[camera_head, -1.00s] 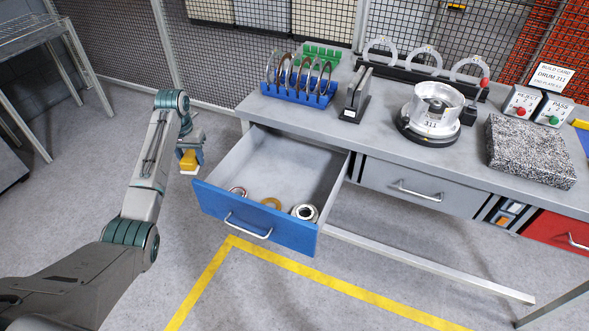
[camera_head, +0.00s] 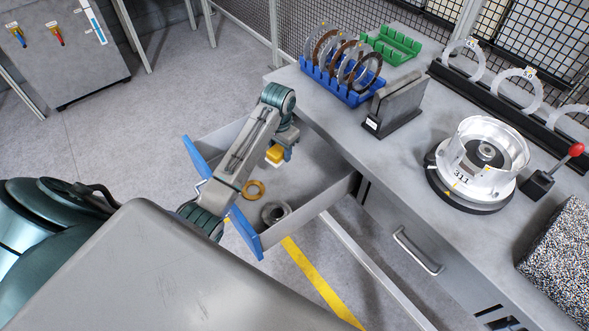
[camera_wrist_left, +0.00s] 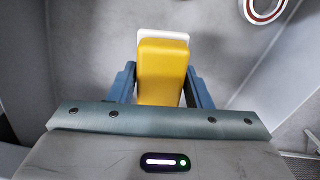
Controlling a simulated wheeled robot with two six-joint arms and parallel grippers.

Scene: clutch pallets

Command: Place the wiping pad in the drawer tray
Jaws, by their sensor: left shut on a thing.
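The wiping pad, a yellow block with a white underside, shows in the head view (camera_head: 275,155) and in the left wrist view (camera_wrist_left: 162,70). My left gripper (camera_head: 279,150) is shut on it, with one blue finger on each side in the wrist view. The gripper holds the pad over the open drawer tray (camera_head: 318,187), whose grey floor lies behind the pad in the wrist view. The gap between pad and floor is hard to judge. My left forearm crosses in front of the blue drawer front and hides part of it. My right gripper is not in view.
A tan ring (camera_head: 254,189) and a metal ring part (camera_head: 275,213) lie in the drawer near its front. Above, the bench holds a blue rack (camera_head: 342,84) of discs, a dark grey upright block (camera_head: 396,105) and a silver drum (camera_head: 484,155).

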